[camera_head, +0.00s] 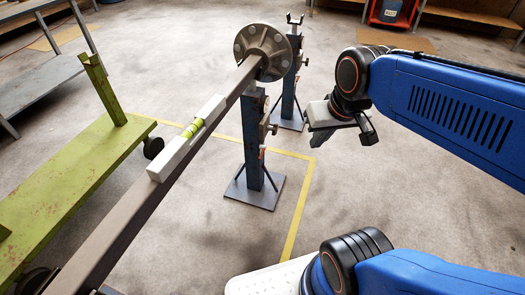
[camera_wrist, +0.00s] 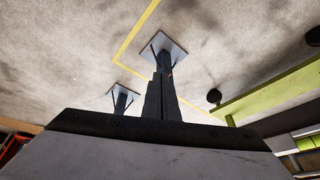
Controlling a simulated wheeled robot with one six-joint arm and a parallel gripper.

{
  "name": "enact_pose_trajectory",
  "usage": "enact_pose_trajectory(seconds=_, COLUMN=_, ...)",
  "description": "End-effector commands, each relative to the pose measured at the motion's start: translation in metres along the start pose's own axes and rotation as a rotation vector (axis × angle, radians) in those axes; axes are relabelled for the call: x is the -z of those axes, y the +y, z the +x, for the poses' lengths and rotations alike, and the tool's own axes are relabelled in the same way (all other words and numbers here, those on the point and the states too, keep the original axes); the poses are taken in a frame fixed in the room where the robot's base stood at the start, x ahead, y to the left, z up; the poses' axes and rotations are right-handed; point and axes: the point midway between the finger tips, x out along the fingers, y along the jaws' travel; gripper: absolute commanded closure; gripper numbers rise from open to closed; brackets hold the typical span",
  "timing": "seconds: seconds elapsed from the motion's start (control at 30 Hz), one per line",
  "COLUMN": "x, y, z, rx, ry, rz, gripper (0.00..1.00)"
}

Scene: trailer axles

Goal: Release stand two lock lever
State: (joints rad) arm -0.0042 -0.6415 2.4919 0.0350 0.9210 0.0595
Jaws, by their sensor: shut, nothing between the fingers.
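Two blue stands show in the head view. The nearer stand (camera_head: 253,150) is under the grey axle beam (camera_head: 150,195), just short of its round flange (camera_head: 263,52). The farther stand (camera_head: 289,98) is behind it, with an empty forked top. Small dark fittings with orange parts show on the right side of both posts; which is the lock lever, and which stand is two, I cannot tell. My gripper (camera_head: 368,130) is right of the stands, apart from them. In the wrist view, its shut, empty fingers (camera_wrist: 161,95) overlap the view of a stand base (camera_wrist: 163,46).
A spirit level (camera_head: 188,138) lies on the beam. A green frame (camera_head: 70,175) with a caster stands at the left, beside a grey bench (camera_head: 40,80). Yellow floor tape (camera_head: 300,205) runs by the stands. The floor between my gripper and the stands is clear.

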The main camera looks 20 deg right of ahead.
Motion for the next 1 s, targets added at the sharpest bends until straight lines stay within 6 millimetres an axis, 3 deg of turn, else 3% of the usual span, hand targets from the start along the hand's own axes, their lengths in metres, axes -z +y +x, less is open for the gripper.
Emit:
enact_pose_trajectory(seconds=0.47, x=0.096, y=-0.023, z=0.079, rx=0.043, ry=-0.118, rz=0.217, gripper=1.0)
enact_pose_trajectory(seconds=1.0, x=0.172, y=-0.041, z=0.213, rx=0.044, ry=-0.244, rz=0.479, gripper=1.0)
